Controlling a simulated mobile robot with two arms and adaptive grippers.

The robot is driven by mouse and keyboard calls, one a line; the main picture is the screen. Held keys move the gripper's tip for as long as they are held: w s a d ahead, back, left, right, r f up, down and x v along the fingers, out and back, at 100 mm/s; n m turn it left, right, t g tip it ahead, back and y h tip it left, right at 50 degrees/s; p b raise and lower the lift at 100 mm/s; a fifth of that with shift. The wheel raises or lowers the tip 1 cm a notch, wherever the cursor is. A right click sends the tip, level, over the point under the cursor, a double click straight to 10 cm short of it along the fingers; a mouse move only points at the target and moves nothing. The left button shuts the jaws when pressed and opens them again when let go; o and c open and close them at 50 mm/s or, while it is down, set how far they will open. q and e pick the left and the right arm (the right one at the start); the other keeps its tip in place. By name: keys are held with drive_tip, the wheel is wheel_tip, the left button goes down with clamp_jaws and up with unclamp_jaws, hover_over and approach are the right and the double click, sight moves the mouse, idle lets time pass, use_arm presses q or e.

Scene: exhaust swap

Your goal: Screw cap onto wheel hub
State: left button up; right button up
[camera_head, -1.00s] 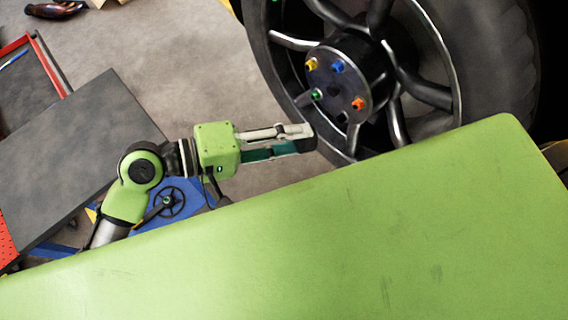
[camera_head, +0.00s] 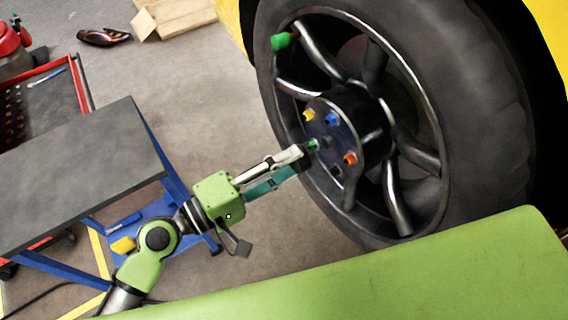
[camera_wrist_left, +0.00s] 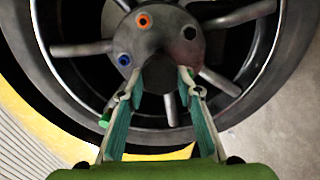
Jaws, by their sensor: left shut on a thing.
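The wheel hub (camera_head: 350,128) is a dark disc in the middle of a spoked wheel. It carries a yellow cap (camera_head: 308,116), a blue cap (camera_head: 332,119), an orange cap (camera_head: 350,158) and a green cap (camera_head: 313,144). A dark spot without a coloured cap (camera_head: 336,172) shows at its lower edge. My left gripper (camera_head: 304,157) is at the hub's near left edge, its tips at the green cap. My right gripper is out of view.
A larger green piece (camera_head: 283,41) sits at the rim's upper left. A grey-topped table (camera_head: 80,170) with a blue frame stands at left, and a red tool cart (camera_head: 75,75) behind it. A green surface (camera_head: 400,270) fills the lower right. A cardboard box (camera_head: 175,15) lies on the floor.

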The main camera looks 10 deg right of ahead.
sight(306, 154)
use_arm(q)
drive_tip(key=shift+p+x, duration=0.5)
drive_tip(key=shift+x, duration=1.9)
drive_tip(key=shift+w+d, duration=0.1)
drive_tip(key=shift+d, duration=0.05)
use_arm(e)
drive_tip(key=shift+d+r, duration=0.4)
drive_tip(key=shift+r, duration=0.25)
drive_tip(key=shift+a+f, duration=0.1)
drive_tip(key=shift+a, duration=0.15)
use_arm(q)
drive_tip(key=shift+w+d+r, duration=0.1)
drive_tip(key=shift+w+d, duration=0.05)
drive_tip(key=shift+d, duration=0.4)
